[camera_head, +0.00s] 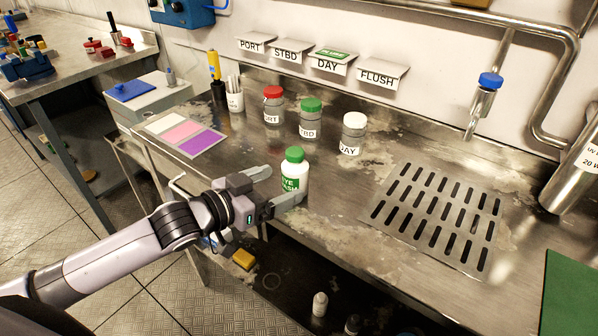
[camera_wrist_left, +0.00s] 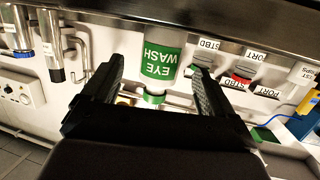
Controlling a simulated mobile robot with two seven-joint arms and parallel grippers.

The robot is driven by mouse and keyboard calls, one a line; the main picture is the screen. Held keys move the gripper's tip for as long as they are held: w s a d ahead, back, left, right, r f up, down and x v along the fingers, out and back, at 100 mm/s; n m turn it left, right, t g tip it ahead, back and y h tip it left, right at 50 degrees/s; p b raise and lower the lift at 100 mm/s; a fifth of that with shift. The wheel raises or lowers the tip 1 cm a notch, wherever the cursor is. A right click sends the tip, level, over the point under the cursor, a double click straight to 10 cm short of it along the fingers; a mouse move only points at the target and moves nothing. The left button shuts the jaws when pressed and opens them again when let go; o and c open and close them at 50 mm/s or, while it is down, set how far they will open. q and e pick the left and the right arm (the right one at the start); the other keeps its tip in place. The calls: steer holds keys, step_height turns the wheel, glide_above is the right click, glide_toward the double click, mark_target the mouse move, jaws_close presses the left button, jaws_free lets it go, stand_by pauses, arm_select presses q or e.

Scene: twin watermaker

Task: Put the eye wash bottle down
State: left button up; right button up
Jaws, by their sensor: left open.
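The eye wash bottle (camera_head: 293,170) is white with a green cap and a green label. It stands upright on the steel counter (camera_head: 335,215), close to the front edge. My left gripper (camera_head: 286,185) is open, with one finger on each side of the bottle. In the left wrist view the bottle (camera_wrist_left: 162,62) appears upside down between the spread fingers, with a gap visible on both sides. The bottle's lower part is partly hidden by the near finger in the head view. My right gripper is not in view.
Behind stand a red-capped bottle (camera_head: 272,106), a green-capped bottle (camera_head: 310,119) and a white-capped bottle (camera_head: 353,134). A slotted drain plate (camera_head: 436,216) lies to the right. A colour card (camera_head: 186,134) lies at the left. Bare counter separates the eye wash bottle from the drain plate.

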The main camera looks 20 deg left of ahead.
mark_target(285, 180)
arm_select(q)
steer(key=shift+x, duration=2.85)
steer(key=shift+r, duration=0.15)
steer(key=c, duration=1.2)
steer(key=shift+c, duration=0.5)
steer(key=shift+r+p, duration=0.15)
steer(key=shift+p, duration=0.15)
